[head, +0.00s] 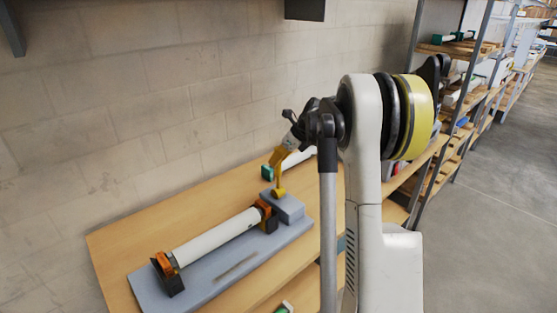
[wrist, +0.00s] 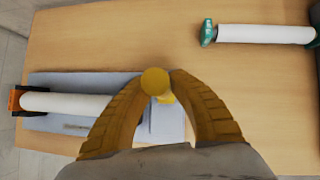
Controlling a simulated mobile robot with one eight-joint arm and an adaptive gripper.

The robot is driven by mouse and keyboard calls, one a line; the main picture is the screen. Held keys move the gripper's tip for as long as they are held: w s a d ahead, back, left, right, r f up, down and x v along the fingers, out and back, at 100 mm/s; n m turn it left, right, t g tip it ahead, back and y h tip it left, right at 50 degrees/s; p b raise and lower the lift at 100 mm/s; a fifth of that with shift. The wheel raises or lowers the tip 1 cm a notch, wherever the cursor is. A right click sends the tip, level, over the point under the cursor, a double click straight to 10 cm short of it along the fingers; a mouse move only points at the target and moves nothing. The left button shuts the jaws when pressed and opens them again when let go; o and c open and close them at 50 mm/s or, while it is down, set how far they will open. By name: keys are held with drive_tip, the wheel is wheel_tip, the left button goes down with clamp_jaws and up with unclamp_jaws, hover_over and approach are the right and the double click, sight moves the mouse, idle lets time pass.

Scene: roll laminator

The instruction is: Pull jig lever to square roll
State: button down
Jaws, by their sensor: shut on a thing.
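The jig is a flat blue-grey plate (head: 205,285) on the wooden table, with a raised grey block (head: 290,209) at its far right end. A white roll (head: 215,237) lies between black and orange end supports on the plate. The jig lever's yellow knob (head: 279,192) stands at the block. My gripper (head: 277,178) comes down on it from above. In the wrist view, my gripper's yellow fingers (wrist: 163,86) close around the lever's round yellow knob (wrist: 155,81). The lever's lower part is mostly hidden. The white roll (wrist: 65,104) shows at left there, partly covered by a finger.
A second white roll (wrist: 265,33) with green ends lies on the table (wrist: 110,40) behind the jig; my arm partly hides it in the head view. A block wall stands behind the table. Loaded shelves (head: 470,85) stand at the right. The table's left part is clear.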

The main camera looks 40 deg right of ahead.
drive_tip(key=c, duration=1.2)
unclamp_jaws()
drive_tip(key=shift+w+f, duration=0.1)
drive_tip(key=shift+w, duration=0.1)
drive_tip(key=shift+s, duration=0.15)
drive_tip(key=v, duration=1.2)
drive_tip(key=shift+a, duration=0.2)
